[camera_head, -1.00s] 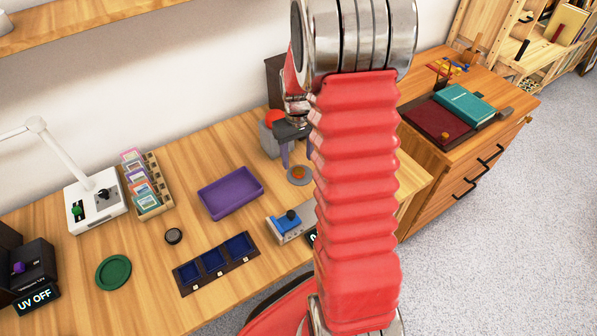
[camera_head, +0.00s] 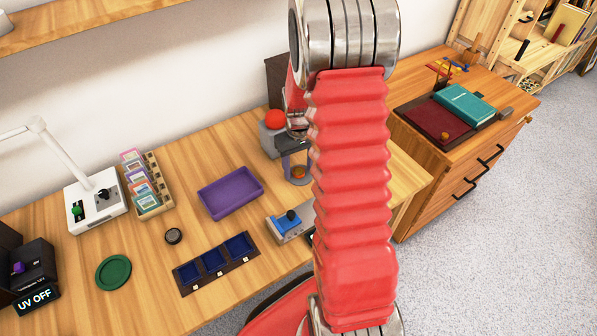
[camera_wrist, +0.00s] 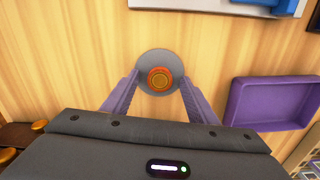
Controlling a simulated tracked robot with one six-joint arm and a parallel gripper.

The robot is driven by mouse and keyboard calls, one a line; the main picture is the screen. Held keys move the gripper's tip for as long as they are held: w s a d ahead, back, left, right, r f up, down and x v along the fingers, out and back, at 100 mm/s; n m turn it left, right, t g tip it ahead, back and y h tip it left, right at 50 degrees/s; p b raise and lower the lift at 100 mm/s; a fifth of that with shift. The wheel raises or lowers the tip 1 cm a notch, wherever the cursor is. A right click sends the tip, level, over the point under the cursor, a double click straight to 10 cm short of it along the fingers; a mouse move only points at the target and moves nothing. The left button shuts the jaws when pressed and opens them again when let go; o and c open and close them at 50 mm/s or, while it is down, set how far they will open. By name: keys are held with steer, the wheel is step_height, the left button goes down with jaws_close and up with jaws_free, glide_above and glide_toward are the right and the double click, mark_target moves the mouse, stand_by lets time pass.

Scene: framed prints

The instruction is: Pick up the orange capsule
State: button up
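The orange capsule (camera_wrist: 160,79) appears from above as a round orange disc with ringed edges, on a round grey dish (camera_wrist: 144,67). In the head view the capsule (camera_head: 299,172) is small and partly screened by my gripper (camera_head: 296,178). In the wrist view my gripper (camera_wrist: 160,86) is open, with one purple-grey finger on each side of the capsule and dish. The capsule lies between the fingertips with gaps on both sides. I cannot tell the exact height of the fingertips above the table.
A purple tray (camera_head: 231,206) stands left of the capsule; it also shows in the wrist view (camera_wrist: 233,112). A blue-and-grey device (camera_head: 287,224) is in front. A grey device with a red dome (camera_head: 275,119) stands close behind. My red arm hides the table's right part.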

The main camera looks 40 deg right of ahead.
mark_target(299, 170)
steer(key=c, duration=1.2)
steer(key=shift+r, duration=0.1)
step_height(299, 170, up, 10)
steer(key=shift+f, duration=0.1)
stand_by(0.4)
